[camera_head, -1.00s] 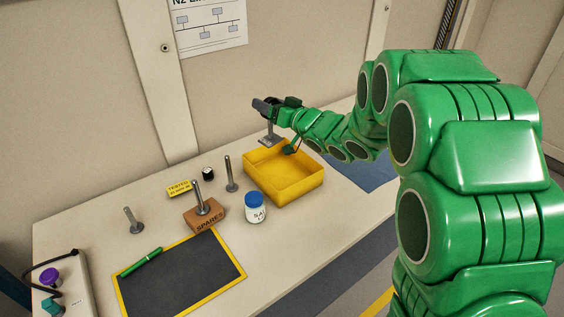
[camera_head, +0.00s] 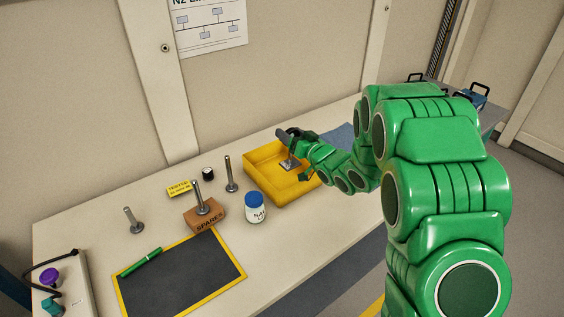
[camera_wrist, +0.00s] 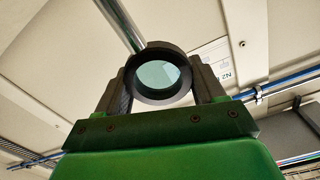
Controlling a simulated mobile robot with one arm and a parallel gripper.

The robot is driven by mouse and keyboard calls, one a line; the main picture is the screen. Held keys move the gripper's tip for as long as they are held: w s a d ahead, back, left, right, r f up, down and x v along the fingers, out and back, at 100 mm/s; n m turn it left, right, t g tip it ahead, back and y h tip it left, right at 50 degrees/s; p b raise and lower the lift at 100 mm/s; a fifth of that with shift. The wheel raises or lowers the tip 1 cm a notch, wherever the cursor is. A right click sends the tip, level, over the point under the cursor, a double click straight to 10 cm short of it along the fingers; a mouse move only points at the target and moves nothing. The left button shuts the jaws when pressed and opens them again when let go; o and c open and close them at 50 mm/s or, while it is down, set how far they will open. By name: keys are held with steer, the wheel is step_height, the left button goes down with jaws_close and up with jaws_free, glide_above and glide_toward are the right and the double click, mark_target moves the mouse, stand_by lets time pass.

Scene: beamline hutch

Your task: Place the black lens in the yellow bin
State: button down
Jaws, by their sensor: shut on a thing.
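The black lens is a dark ring around pale glass, at the middle of the wrist view (camera_wrist: 158,76), with a metal post running from it. My gripper (camera_wrist: 160,88) is shut on the ring, one finger on each side. In the head view, my gripper (camera_head: 290,137) is over the yellow bin (camera_head: 262,178). I cannot tell whether the base touches the bin floor. My gripper and arm hide the bin's right side.
A white jar with a blue lid (camera_head: 256,208) stands just left of the bin. Metal posts (camera_head: 230,175), a SPARES box (camera_head: 207,216), a small black cylinder (camera_head: 208,174) and a yellow tag (camera_head: 179,190) are further left. A dark yellow-edged mat (camera_head: 180,278) holds a green pen (camera_head: 141,262).

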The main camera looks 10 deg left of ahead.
mark_target(291, 163)
steer(key=shift+f, duration=4.4)
steer(key=shift+c, duration=0.6)
jaws_free()
steer(key=shift+f, duration=0.1)
steer(key=shift+s+d, duration=0.1)
steer(key=shift+d, duration=0.05)
steer(key=v, duration=1.1)
steer(key=shift+s+d, duration=0.2)
steer(key=shift+s, duration=0.05)
